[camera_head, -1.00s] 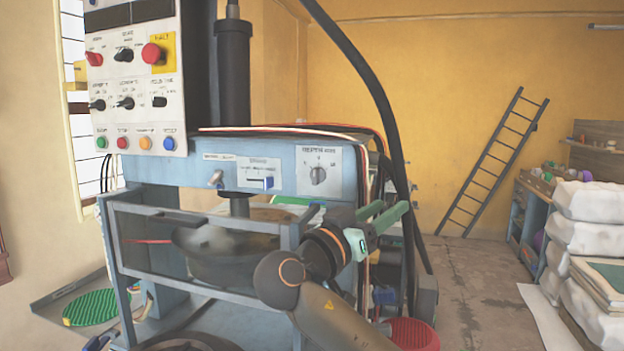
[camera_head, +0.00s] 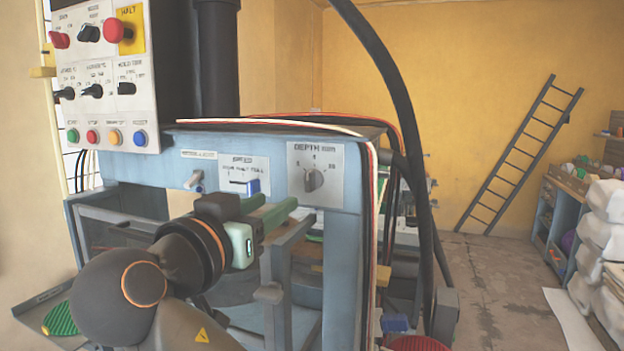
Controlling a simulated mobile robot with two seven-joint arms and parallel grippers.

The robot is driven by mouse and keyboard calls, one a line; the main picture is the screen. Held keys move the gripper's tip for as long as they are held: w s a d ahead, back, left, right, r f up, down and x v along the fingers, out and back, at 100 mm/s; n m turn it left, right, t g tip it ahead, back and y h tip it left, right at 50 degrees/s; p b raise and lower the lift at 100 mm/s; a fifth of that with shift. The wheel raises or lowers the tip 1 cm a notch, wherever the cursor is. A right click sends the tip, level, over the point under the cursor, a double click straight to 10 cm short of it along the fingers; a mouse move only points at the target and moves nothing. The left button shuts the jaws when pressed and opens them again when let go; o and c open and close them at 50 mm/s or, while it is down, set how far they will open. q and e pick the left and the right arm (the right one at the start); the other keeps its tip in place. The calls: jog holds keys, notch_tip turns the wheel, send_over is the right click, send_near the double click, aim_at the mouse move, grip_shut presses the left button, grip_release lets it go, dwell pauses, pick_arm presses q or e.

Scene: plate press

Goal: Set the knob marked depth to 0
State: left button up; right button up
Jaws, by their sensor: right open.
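The depth knob (camera_head: 313,180) is a dark grey rotary knob on a pale plate marked "DEPTH" (camera_head: 304,151), at the right end of the press's blue crossbeam. Small marks surround the knob; their values are too small to read surely. My right gripper (camera_head: 278,209) is open, with green fingers pointing right. It is in front of the crossbeam, below and left of the depth knob, and appears apart from it. My left gripper is not in view.
Left of the depth plate are a blue speed slider (camera_head: 252,187) and a small toggle lever (camera_head: 194,180). A control panel (camera_head: 105,100) with knobs and coloured buttons stands upper left. A guard frame (camera_head: 277,290) is below the beam. Black hoses (camera_head: 395,90) run at right.

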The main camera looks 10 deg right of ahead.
aim_at(307, 181)
jog(key=p+x, duration=0.3)
jog(key=x, duration=0.8)
jog(key=shift+s+r, duration=0.1)
jog(key=shift+r, duration=0.05)
jog(key=shift+w+d, duration=0.35)
jog(key=shift+w, duration=0.2)
jog(key=shift+c, duration=0.3)
grip_shut()
